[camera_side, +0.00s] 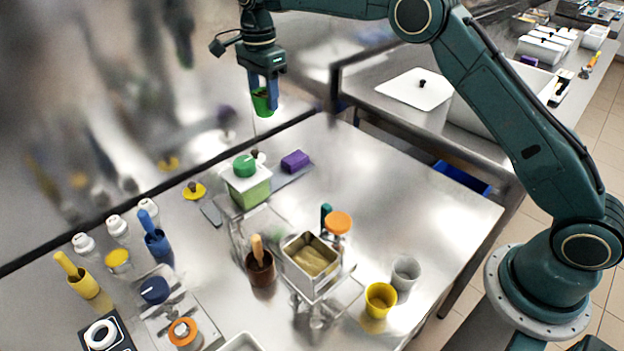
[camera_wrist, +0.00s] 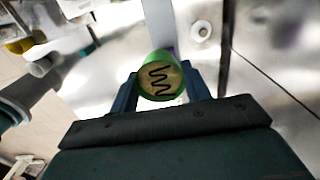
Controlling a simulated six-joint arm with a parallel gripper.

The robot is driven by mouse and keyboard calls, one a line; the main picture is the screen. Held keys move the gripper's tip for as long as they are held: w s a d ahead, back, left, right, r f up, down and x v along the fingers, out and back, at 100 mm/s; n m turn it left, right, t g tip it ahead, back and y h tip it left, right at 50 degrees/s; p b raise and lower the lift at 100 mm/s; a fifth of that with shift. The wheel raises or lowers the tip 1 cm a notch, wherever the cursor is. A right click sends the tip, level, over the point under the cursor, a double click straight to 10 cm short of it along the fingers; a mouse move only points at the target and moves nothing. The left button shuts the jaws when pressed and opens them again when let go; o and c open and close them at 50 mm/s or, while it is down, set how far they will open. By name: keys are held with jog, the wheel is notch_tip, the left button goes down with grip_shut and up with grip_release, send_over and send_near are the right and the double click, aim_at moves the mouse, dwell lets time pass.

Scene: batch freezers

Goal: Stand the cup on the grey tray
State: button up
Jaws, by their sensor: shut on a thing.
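My gripper (camera_side: 264,92) is high above the far end of the steel counter, pointing down. It is shut on a green cup (camera_side: 263,103), which hangs between the fingers roughly upright and clear of the counter. In the wrist view the cup (camera_wrist: 148,64) sits between the two fingertips (camera_wrist: 160,88), its round tan face with a dark wavy line facing the camera. A flat grey strip (camera_side: 291,178), which looks like the grey tray, lies on the counter below the gripper, beside the green-and-white container. A purple block (camera_side: 295,160) is at its far part.
The container (camera_side: 250,190) with a green knob stands close to the strip. A steel tub (camera_side: 311,262), brown pot (camera_side: 260,272), yellow cup (camera_side: 380,299) and grey cup (camera_side: 405,271) stand nearer. Bottles are at left. The counter's right part is clear.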

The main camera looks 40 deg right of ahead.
notch_tip(320, 180, down, 16)
jog(key=shift+r, duration=0.1)
dwell(0.6)
jog(key=shift+f, duration=2.1)
jog(key=shift+f, duration=0.15)
jog(key=o, duration=1)
